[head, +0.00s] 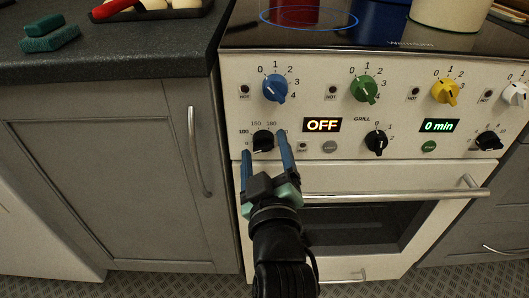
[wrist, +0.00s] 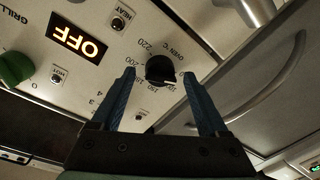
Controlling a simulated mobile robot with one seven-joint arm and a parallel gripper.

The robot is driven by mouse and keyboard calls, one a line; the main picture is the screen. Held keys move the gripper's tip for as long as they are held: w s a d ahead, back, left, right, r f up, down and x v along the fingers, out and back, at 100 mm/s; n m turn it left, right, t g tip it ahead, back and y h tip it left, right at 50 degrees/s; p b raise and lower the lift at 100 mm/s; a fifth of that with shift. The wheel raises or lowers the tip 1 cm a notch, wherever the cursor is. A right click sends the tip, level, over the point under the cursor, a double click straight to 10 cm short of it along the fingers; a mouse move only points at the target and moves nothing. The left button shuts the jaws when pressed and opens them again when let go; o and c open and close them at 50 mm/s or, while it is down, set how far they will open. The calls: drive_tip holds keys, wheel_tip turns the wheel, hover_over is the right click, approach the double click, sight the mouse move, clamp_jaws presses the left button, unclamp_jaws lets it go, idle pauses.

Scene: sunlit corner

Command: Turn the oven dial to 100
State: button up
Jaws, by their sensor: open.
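The oven dial (head: 263,140) is a black knob at the left of the cream oven panel's lower row. It also shows in the wrist view (wrist: 160,70), under an "OVEN °C" label with numbers around it. Its pale pointer mark is at the knob's lower right in the wrist view; the number it points at is too small to read surely. My gripper (head: 264,143) is open, with one blue finger on each side of the dial in the head view. The wrist view shows gaps between the fingers and the knob.
An orange "OFF" display (head: 322,125) sits right of the dial. Blue (head: 275,88), green (head: 364,89) and yellow (head: 445,92) knobs are above. The oven door handle (head: 400,194) juts out below. A grey cabinet (head: 110,170) stands to the left.

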drive_tip(key=shift+w, duration=0.1)
clamp_jaws()
idle(0.4)
drive_tip(key=shift+r+m+p, duration=0.1)
drive_tip(key=shift+m+p, duration=0.2)
drive_tip(key=m+p, duration=0.2)
drive_tip(key=m, duration=0.2)
drive_tip(key=shift+d+p, duration=0.1)
drive_tip(key=shift+p, duration=0.3)
drive_tip(key=shift+m+t+h+p, duration=0.3)
drive_tip(key=shift+m+p, duration=0.85)
drive_tip(key=shift+m, duration=1.05)
drive_tip(key=shift+f, duration=0.2)
unclamp_jaws()
